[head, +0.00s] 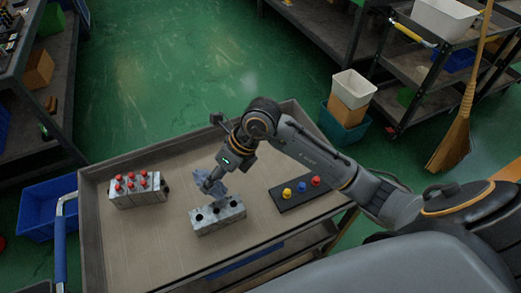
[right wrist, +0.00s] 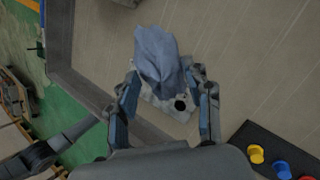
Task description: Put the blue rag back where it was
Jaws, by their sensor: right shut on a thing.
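The blue rag (right wrist: 158,60) is a crumpled grey-blue cloth between the fingers of my right gripper (right wrist: 163,88). In the head view the rag (head: 201,192) hangs at the tip of my right gripper (head: 212,182), over the back left part of a grey metal valve block (head: 220,222) with dark round holes in its top. In the right wrist view the rag covers part of this block (right wrist: 178,113); I cannot tell whether the rag touches it. My right gripper is shut on the rag. My left gripper is in neither view.
A second block (head: 140,199) with several red caps stands left on the cart top (head: 150,237). A black strip (head: 290,203) with yellow, blue and red knobs lies to the right. Bare cart top lies around the blocks. Raised rims edge the cart. A broom (head: 455,145) stands farther off.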

